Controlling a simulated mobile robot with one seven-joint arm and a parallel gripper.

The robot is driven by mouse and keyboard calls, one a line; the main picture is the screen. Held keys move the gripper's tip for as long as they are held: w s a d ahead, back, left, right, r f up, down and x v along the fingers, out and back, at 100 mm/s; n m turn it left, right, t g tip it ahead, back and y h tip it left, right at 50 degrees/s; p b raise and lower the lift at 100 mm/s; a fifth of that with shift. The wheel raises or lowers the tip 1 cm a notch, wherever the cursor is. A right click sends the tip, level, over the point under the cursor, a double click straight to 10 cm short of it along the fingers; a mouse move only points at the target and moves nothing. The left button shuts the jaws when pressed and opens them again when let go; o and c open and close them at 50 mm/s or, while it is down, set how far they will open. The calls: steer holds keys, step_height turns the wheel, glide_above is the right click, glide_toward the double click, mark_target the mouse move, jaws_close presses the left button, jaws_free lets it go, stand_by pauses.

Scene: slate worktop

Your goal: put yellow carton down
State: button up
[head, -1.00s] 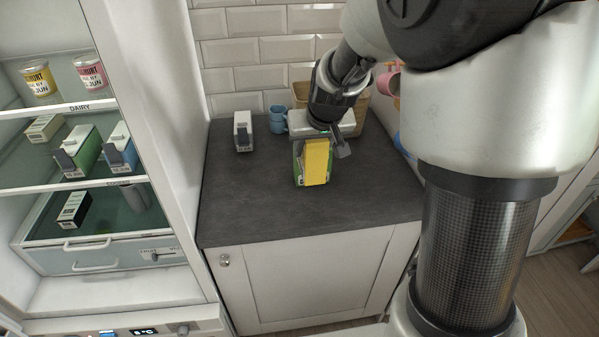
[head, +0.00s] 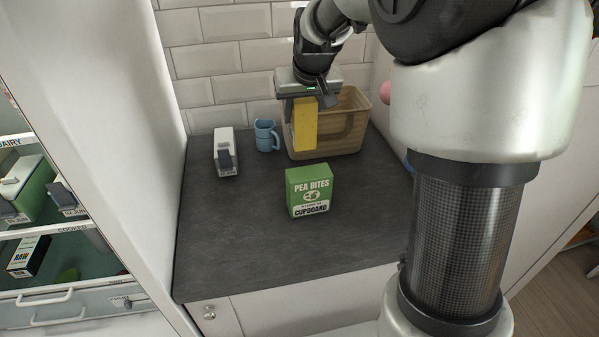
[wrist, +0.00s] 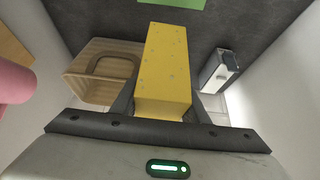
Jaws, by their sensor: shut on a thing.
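The yellow carton (head: 305,126) is held upright in the air, in front of the wooden basket. My gripper (head: 306,98) is shut on its upper part. In the wrist view the yellow carton (wrist: 165,68) fills the space between the fingers of my gripper (wrist: 163,108). I cannot tell exactly how far its lower end is above the slate worktop (head: 235,245).
A green Pea Bites box (head: 308,191) stands on the worktop in front of the carton. The wooden basket (head: 352,138) is at the back right. A blue mug (head: 266,136) and a white-and-grey carton (head: 226,152) stand at the back left. The left and front worktop are clear.

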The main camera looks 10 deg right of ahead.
step_height(320, 180, down, 16)
steer(key=shift+b, duration=0.6)
steer(key=shift+f, duration=0.15)
steer(key=o, duration=1.3)
steer(key=shift+s, duration=0.1)
